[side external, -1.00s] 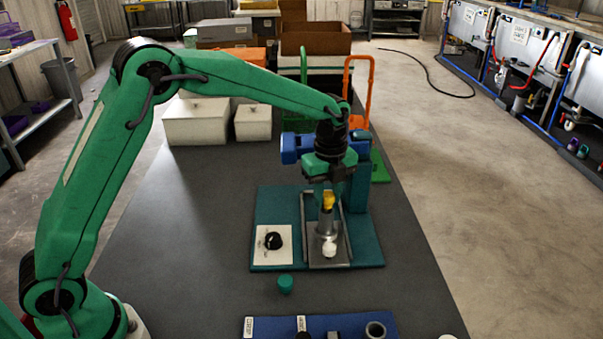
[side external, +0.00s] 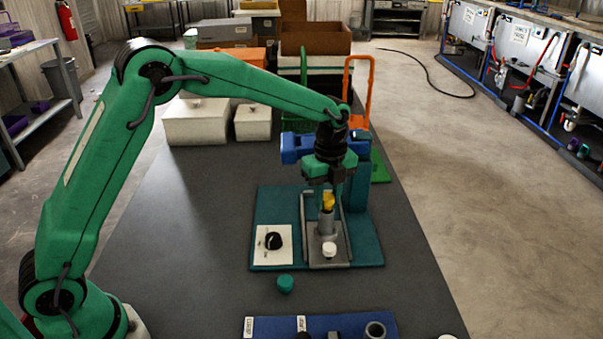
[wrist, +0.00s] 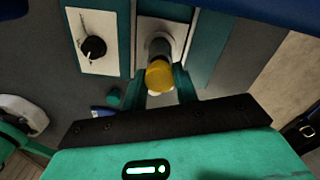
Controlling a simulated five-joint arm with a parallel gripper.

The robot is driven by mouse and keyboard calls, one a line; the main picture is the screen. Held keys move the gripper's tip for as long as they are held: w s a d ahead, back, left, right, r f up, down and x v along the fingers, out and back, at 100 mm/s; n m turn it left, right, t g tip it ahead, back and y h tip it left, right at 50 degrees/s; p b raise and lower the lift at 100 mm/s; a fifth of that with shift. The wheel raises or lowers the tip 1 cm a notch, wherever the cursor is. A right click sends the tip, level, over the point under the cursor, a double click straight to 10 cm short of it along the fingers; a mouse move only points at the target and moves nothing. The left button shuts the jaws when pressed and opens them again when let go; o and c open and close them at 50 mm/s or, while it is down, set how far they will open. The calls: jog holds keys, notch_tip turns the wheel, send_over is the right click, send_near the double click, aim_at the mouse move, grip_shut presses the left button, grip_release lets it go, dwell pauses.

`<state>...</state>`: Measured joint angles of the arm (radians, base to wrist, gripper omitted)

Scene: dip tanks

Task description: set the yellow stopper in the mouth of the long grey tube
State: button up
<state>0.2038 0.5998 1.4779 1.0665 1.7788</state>
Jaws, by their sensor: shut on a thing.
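The yellow stopper (side external: 328,201) is between the fingertips of my gripper (side external: 328,195), which is shut on it. In the wrist view the stopper (wrist: 159,76) sits between the two green fingers of my gripper (wrist: 161,84). The grey tube (side external: 326,223) stands in the grey tray, directly below the stopper in the side view. In the wrist view the tube (wrist: 159,47) shows just behind the stopper and is partly covered by it. I cannot tell whether the stopper is inside the mouth or only at it.
The grey tray (side external: 342,258) lies on a teal base (side external: 277,197) beside a white panel with a black knob (side external: 273,241). A white knob-like piece (side external: 329,249) is in front of the tube. A blue-and-teal fixture (side external: 295,148) stands close behind. A green cap (side external: 285,284) lies in front.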

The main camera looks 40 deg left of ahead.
jog(key=shift+f, duration=0.7)
dwell(0.6)
dwell(0.4)
jog(key=o, duration=1)
jog(key=shift+o, duration=0.6)
jog(key=o, duration=0.4)
jog(key=shift+r, duration=0.1)
jog(key=shift+r, duration=3.9)
